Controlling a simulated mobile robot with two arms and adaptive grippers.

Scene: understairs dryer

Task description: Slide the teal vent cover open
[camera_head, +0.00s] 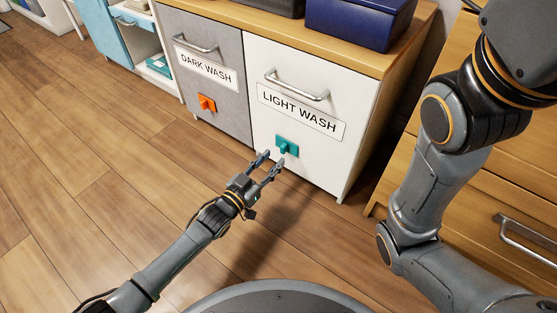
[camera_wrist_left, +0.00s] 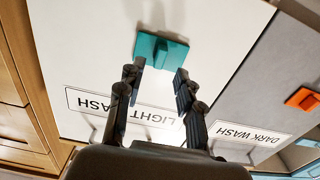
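The teal vent cover (camera_head: 287,146) is a small square plate with a raised tab on the lower part of the white LIGHT WASH door (camera_head: 262,126). In the left wrist view the teal cover (camera_wrist_left: 160,49) is just beyond my fingertips, near the middle of the picture. My left gripper (camera_head: 269,164) is open in front of the cover and slightly below it in the head view. In the left wrist view its two fingers (camera_wrist_left: 160,76) are apart, pointing at the cover's tab, with nothing between them. My right arm shows at the right, but its gripper is out of view.
An orange cover (camera_head: 207,103) is on the grey DARK WASH door (camera_head: 226,112) to the left. Metal bar handles (camera_head: 297,86) sit above the labels. A wooden drawer unit (camera_head: 480,185) stands at the right. The wooden floor (camera_head: 110,185) at the left is clear.

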